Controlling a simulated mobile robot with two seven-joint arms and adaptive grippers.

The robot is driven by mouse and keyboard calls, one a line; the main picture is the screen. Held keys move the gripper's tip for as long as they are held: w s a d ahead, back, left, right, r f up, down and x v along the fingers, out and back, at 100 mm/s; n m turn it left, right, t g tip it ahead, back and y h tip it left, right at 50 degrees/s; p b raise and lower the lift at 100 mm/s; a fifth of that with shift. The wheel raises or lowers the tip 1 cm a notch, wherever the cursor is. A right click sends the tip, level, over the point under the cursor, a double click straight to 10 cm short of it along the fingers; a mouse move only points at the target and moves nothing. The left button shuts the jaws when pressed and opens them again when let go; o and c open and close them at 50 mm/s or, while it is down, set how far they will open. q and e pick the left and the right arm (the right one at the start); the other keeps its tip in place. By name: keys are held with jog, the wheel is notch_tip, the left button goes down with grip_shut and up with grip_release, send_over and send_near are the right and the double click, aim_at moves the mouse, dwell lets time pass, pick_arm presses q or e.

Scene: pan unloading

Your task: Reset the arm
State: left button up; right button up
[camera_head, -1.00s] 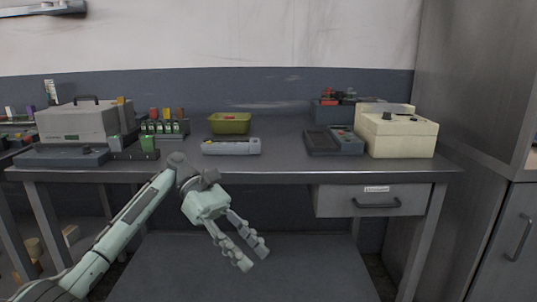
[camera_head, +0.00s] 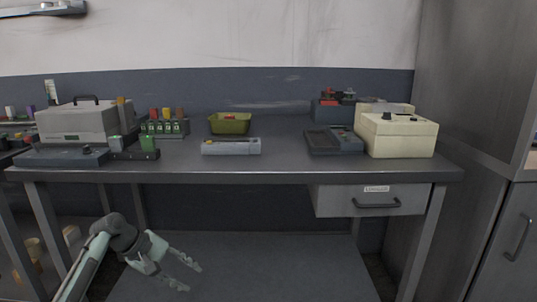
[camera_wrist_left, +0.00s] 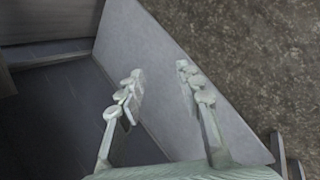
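My left gripper (camera_head: 188,276) is low at the left in the head view, below the tabletop and in front of the workbench (camera_head: 290,177). Its fingers are apart with nothing between them. In the left wrist view the two fingers of the left gripper (camera_wrist_left: 160,84) stand apart and empty, over a pale flat panel (camera_wrist_left: 175,60). My right arm and gripper are not in view.
On the bench stand a green-yellow bin (camera_head: 230,124), a light grey case (camera_head: 231,146), a cream box (camera_head: 400,135), a dark device (camera_head: 333,141) and a grey instrument (camera_head: 79,122). A lower shelf (camera_head: 280,262) is bare. A metal cabinet (camera_head: 470,90) stands at the right.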

pick_arm(q)
jog(key=w+a+r+m+t+y, duration=0.1)
jog(key=w+a+m+t+y, duration=0.3)
jog(key=a, duration=0.6)
jog(key=w+a+r+m+t+y, duration=0.2)
jog(key=w+a+m+y, duration=0.4)
jog(key=a, duration=0.3)
jog(key=s+d+f+m+g+h, duration=0.15)
jog(key=s+d+f, duration=0.25)
jog(key=s+f, duration=0.65)
jog(key=s+d+f+g, duration=0.2)
jog(key=s+d+f, duration=0.2)
jog(key=s+f, duration=0.6)
jog(key=s+d+f+g, duration=0.1)
jog(key=s+f, duration=0.2)
jog(key=s, duration=0.5)
jog(key=s+d+f+g, duration=0.1)
jog(key=s+f, duration=0.3)
jog(key=s, duration=0.4)
jog(key=s+d+f+g+h, duration=0.1)
jog(key=s+d+f, duration=0.2)
jog(key=s, duration=0.4)
jog(key=shift+s+d+f, duration=0.2)
jog(key=shift+s+f, duration=0.2)
jog(key=shift+f, duration=0.05)
